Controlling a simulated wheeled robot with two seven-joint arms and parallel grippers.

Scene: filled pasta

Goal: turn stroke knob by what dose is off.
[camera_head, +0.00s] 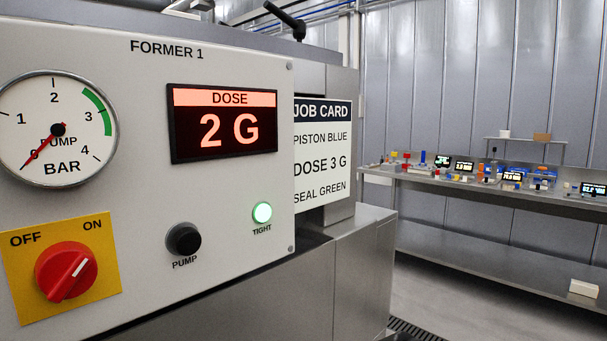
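The dose display (224,124) on the FORMER 1 panel (160,78) reads "DOSE 2 G" in red. The job card (321,155) beside the panel reads "PISTON BLUE, DOSE 3 G, SEAL GREEN". No knob labelled stroke shows in this view. A red rotary switch (66,272) on a yellow plate is marked OFF and ON, its white mark tilted up to the right. Neither of my grippers is in view.
A pressure gauge (55,130) has its needle near 0 bar. A black PUMP button (183,239) and a lit green TIGHT lamp (262,212) sit on the panel. A long bench (480,188) with several small items stands at the back right. Floor in front of it looks clear.

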